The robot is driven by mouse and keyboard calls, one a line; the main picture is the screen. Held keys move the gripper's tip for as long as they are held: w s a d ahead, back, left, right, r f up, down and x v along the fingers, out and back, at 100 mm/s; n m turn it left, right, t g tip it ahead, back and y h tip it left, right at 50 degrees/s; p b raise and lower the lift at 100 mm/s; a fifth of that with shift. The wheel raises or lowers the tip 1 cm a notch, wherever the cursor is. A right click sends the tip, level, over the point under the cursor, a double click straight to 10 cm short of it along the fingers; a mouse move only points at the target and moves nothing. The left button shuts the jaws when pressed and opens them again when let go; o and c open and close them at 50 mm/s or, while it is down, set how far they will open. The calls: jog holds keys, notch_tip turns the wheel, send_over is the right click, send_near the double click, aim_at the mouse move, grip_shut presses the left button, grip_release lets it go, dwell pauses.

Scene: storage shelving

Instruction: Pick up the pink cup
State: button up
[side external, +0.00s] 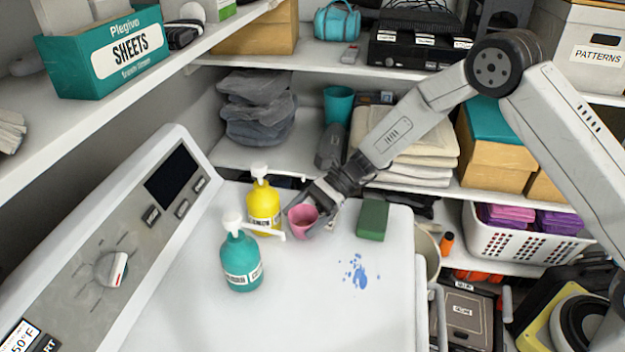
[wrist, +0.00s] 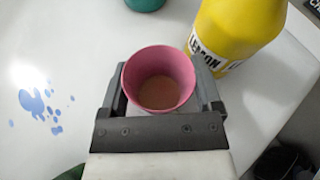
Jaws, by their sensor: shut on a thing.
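The pink cup (side external: 301,217) is upright at the far part of the white machine top, close to the yellow bottle. In the wrist view the pink cup (wrist: 160,88) sits between the two jaws, and I look into its open mouth; it appears empty. My gripper (side external: 320,205) reaches down from the right and is shut on the cup. The jaws also show in the wrist view (wrist: 162,105). I cannot tell whether the cup's base touches the white top.
A yellow pump bottle (side external: 264,205) stands just left of the cup, and a teal pump bottle (side external: 241,262) stands nearer. A green sponge (side external: 373,220) lies to the right. A blue spill (side external: 360,273) marks the white top (side external: 310,310), whose front is otherwise clear. Shelves rise behind.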

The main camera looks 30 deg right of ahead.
jog(key=shift+r, duration=1.4)
jog(key=shift+d+r, duration=0.15)
jog(key=shift+r, duration=0.15)
jog(key=w+d, duration=0.2)
jog(key=d, duration=2.9)
jog(key=shift+w+d, duration=0.35)
jog(key=shift+f, duration=0.1)
jog(key=shift+a, duration=0.1)
